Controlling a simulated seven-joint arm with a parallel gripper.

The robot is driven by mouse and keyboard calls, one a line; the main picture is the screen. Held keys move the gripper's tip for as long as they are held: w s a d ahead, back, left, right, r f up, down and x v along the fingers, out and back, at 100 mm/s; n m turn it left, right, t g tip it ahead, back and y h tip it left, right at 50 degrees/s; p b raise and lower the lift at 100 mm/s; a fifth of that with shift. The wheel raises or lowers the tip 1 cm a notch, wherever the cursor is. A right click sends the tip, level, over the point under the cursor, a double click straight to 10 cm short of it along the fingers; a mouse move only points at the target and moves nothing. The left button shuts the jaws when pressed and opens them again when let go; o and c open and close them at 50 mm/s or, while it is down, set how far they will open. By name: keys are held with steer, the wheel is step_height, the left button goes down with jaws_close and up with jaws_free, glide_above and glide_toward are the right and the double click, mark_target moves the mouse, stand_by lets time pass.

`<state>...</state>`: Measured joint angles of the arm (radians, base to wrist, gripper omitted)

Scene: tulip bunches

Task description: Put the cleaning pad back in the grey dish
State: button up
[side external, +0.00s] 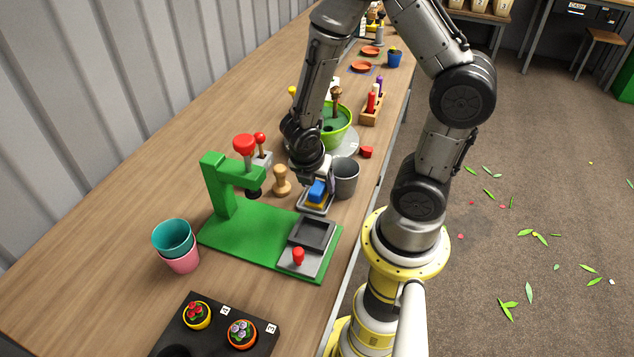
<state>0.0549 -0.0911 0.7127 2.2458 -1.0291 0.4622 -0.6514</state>
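The cleaning pad (316,191), blue on top with a yellow layer beneath, is at the small grey dish (325,210), just right of the wooden stamp. From this angle I cannot tell whether it rests in the dish or is held slightly above it. My gripper (321,181) points down right at the pad, with a dark finger beside its right side. The other finger is hidden, so I cannot tell whether the gripper grips the pad.
A grey metal cup (345,178) stands close right of my gripper. A green press (232,205) and its base stand in front, with a wooden stamp (281,181) behind. A green bowl (338,135) is farther back. Stacked teal and pink cups (175,243) are front left.

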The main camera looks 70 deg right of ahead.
steer(key=shift+f, duration=0.25)
steer(key=s+a+r+m+t+y, duration=0.2)
steer(key=a+r+m, duration=0.3)
steer(key=r+m, duration=0.4)
steer(key=s+a+r+m+t+y, duration=0.2)
steer(key=r+m, duration=0.7)
steer(key=r, duration=0.5)
steer(key=shift+s+a+r+t, duration=0.25)
steer(key=shift+s+a+t, duration=0.55)
steer(key=shift+a, duration=0.55)
